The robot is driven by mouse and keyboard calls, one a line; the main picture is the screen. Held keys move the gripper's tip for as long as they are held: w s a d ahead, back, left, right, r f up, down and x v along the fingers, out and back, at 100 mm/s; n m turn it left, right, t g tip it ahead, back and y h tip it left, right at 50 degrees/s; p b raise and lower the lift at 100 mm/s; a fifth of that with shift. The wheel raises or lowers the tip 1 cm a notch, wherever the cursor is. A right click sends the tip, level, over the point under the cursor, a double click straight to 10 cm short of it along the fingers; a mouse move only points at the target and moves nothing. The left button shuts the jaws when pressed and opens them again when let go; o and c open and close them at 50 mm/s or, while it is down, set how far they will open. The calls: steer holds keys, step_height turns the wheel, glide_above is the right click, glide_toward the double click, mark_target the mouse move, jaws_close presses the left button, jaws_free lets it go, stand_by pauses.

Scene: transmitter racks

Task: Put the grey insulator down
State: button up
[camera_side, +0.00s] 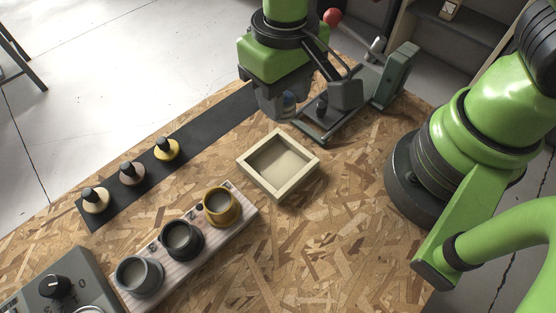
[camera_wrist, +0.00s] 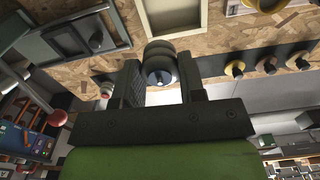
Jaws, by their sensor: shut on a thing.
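The grey insulator (camera_wrist: 160,62) is a ribbed, rounded piece with a pale, bluish centre, seen between my fingers in the wrist view. My gripper (camera_wrist: 161,78) is shut on it. In the side view my gripper (camera_side: 287,105) points down at the far end of the black strip (camera_side: 215,118), left of the green-grey clamp fixture (camera_side: 322,125). Only a small bluish-grey part of the insulator (camera_side: 290,97) shows there, between the dark fingers. Whether its underside touches anything is hidden.
A cream square tray (camera_side: 306,177) lies nearer the camera, empty. Three knobbed pieces (camera_side: 131,173) stand on the strip. A wooden rack (camera_side: 245,212) holds grey, black and mustard cups. A red-balled lever (camera_side: 333,18) rises behind my gripper. A grey box (camera_side: 75,272) is at lower left.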

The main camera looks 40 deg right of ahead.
steer(key=s+a, duration=0.1)
steer(key=a, duration=0.1)
glide_above(278, 165)
step_height(278, 165, down, 5)
steer(key=shift+f, duration=2.55)
steer(key=shift+f, duration=0.15)
steer(key=o, duration=1)
